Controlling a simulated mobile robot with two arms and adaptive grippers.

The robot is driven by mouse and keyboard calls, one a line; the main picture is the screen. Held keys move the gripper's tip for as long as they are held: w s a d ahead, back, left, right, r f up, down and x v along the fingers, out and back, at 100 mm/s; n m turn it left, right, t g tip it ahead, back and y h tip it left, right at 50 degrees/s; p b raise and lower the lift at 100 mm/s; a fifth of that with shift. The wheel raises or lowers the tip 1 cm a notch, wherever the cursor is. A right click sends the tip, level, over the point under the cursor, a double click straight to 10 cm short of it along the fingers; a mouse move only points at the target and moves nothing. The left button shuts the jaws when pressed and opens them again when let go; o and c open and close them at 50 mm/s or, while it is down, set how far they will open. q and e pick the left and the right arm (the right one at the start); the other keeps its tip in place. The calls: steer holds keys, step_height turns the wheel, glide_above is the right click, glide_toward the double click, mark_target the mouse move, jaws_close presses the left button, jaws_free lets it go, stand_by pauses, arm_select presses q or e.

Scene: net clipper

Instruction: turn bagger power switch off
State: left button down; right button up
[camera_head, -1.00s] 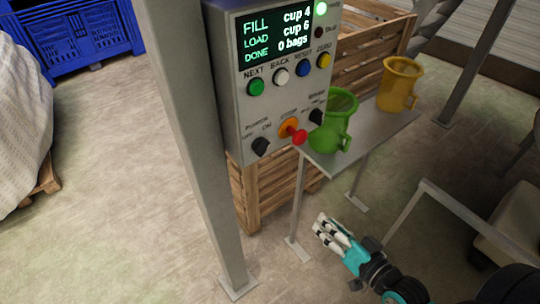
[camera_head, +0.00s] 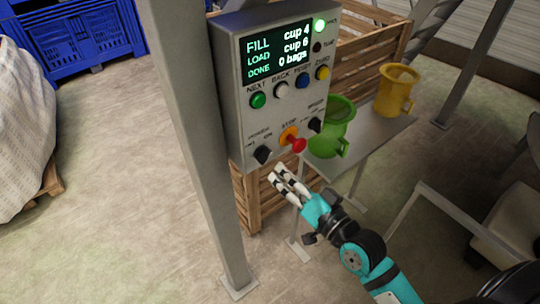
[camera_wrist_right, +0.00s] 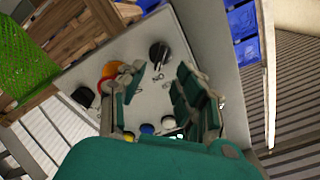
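The grey control panel (camera_head: 285,90) has a lit screen, and its black power knob (camera_head: 262,154) sits at the lower left under the POWER label. Its exact pointing is too small to read surely. The red stop button on an orange base (camera_head: 294,142) is just right of it. My right gripper (camera_head: 280,178) is just below the power knob, apart from it and empty. In the right wrist view the fingers (camera_wrist_right: 160,98) are spread, with the power knob (camera_wrist_right: 160,55) beyond them, roughly between their tips. My left gripper is out of view.
A second black knob (camera_head: 315,125) is on the panel's right. A green jug (camera_head: 331,132) and a yellow jug (camera_head: 396,92) stand on a metal shelf (camera_head: 370,140) close by. A grey post (camera_head: 196,130) rises left of the panel. A wooden crate (camera_head: 250,195) is behind.

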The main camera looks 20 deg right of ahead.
mark_target(267, 159)
steer(key=p+x, duration=0.1)
steer(key=x, duration=0.5)
steer(key=shift+w, duration=0.1)
steer(key=shift+c, duration=0.3)
jaws_close()
